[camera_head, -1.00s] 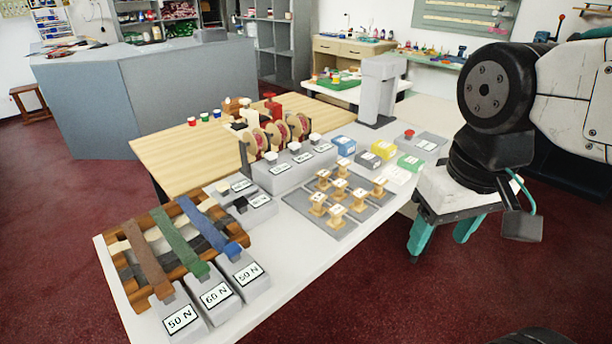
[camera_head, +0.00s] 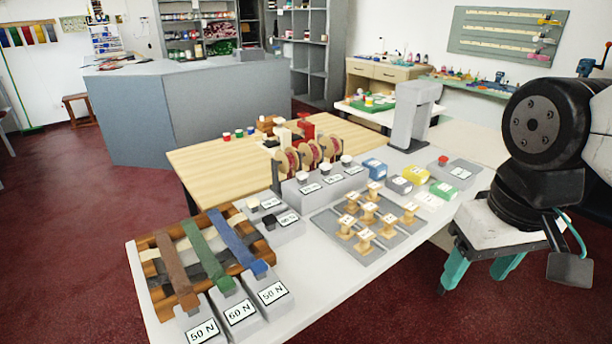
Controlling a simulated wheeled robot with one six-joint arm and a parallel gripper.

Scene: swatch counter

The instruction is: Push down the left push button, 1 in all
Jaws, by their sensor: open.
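Several small push buttons stand on the counter (camera_head: 300,315); which one the task calls left I cannot tell for certain. A raised grey box (camera_head: 294,195) carries a row of three: a left button (camera_head: 302,177), a middle button (camera_head: 325,168) and a right button (camera_head: 346,160). Two labelled grey blocks left of it carry a pale button (camera_head: 253,204) and a black button (camera_head: 269,224). A red button (camera_head: 443,160) sits on a grey plate at the right. My gripper (camera_head: 475,277), with teal fingers, is open and empty. It hangs at the counter's right edge, apart from all buttons.
Brown, green and blue straps lie over a wooden rack (camera_head: 222,215) at the left. Wooden spools (camera_head: 366,213) stand on grey plates; coloured boxes (camera_head: 414,174) and a tall grey stand (camera_head: 411,118) are behind. A wooden table (camera_head: 205,160) adjoins the counter.

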